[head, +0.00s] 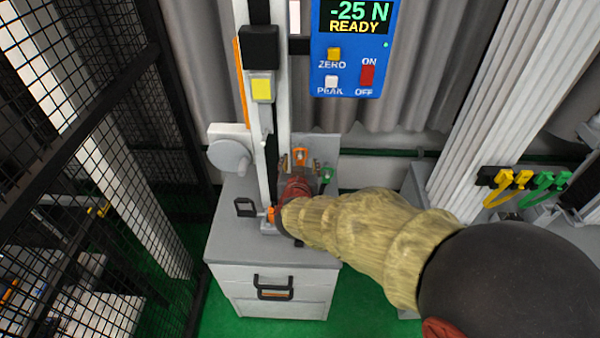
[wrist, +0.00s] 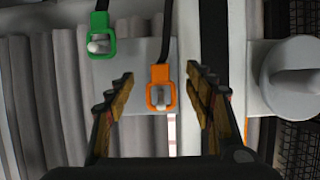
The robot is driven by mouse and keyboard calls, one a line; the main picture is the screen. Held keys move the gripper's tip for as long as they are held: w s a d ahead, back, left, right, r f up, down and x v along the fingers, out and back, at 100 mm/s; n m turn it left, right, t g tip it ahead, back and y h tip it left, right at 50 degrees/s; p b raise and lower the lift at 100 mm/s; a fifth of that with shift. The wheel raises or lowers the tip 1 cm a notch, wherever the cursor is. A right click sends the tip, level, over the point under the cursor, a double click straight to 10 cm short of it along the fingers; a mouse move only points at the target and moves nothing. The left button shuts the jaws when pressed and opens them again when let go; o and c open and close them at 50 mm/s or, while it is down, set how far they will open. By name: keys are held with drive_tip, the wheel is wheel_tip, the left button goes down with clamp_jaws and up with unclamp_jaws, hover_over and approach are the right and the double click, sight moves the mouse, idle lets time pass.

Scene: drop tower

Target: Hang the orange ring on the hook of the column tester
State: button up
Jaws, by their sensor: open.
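The orange ring (head: 300,155) is a squarish loop around a pale peg at the back of the tester's bench. In the wrist view the orange ring (wrist: 151,92) lies between my fingertips, with a gap on both sides and a dark strap rising from it. My gripper (head: 299,166) is open; its gold-padded fingers also show in the wrist view (wrist: 160,82). The column tester (head: 272,150) stands just left of my gripper, with a black and yellow head (head: 261,60) on its upper part. I cannot make out its hook clearly.
A green ring (wrist: 100,33) hangs on a neighbouring peg. A round grey knob (head: 230,155) sits left of the column. A blue panel (head: 350,80) reads -25 N, READY. A mesh fence (head: 80,150) stands left. Yellow and green straps (head: 520,182) hang at right.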

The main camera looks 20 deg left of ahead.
drive_tip(key=shift+w+a+f, duration=0.15)
drive_tip(key=shift+w+f, duration=0.1)
drive_tip(key=shift+w, duration=0.4)
drive_tip(key=c, duration=0.3)
clamp_jaws()
drive_tip(key=c, duration=0.6)
unclamp_jaws()
drive_tip(key=shift+c, duration=0.5)
drive_tip(key=shift+r+p, duration=0.45)
drive_tip(key=shift+p, duration=0.3)
drive_tip(key=shift+s, duration=0.15)
drive_tip(key=shift+s+d+p, duration=0.2)
drive_tip(key=shift+s+p, duration=0.05)
drive_tip(key=shift+s, duration=0.65)
drive_tip(key=shift+s+d+p, duration=0.25)
drive_tip(key=shift+s+p, duration=0.05)
drive_tip(key=shift+s, duration=0.6)
drive_tip(key=shift+s+d+p, duration=0.2)
drive_tip(key=shift+s+p, duration=0.05)
drive_tip(key=shift+s, duration=0.65)
